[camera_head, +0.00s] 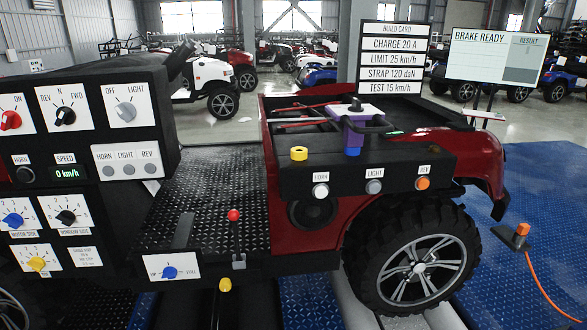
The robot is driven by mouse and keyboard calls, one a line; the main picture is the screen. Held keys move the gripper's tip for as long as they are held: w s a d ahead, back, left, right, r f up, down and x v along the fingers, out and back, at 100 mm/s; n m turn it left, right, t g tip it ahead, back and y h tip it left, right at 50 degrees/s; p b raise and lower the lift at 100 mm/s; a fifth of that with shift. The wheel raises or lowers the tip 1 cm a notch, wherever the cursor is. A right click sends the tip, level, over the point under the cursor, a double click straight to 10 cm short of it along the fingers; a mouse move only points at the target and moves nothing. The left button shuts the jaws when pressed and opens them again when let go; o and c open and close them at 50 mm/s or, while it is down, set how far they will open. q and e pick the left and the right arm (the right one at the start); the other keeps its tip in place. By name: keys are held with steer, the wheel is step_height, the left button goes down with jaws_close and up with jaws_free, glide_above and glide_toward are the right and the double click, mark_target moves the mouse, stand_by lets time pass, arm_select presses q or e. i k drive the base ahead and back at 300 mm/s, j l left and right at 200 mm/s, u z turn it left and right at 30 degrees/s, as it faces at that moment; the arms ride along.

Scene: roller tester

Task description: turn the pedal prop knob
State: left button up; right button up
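A small white panel (171,271) sits low at the front of the black tread-plate floor. It carries a blue knob (169,272) between two short labels, which seem to read "UP" on the left and "FULL" on the right. This looks like the pedal prop knob, but no label naming it is readable. Its exact pointer direction is too small to tell. Neither of my grippers is in view, and nothing touches the knob.
A lever with a red ball (234,215) stands right of the panel, and a yellow knob (225,285) sits below it. A black switch console (92,130) fills the left. The red vehicle's wheel (418,262) is at right. An orange cable (545,280) crosses the blue floor.

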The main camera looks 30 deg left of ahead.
mark_target(170, 273)
steer(key=u, duration=1.7)
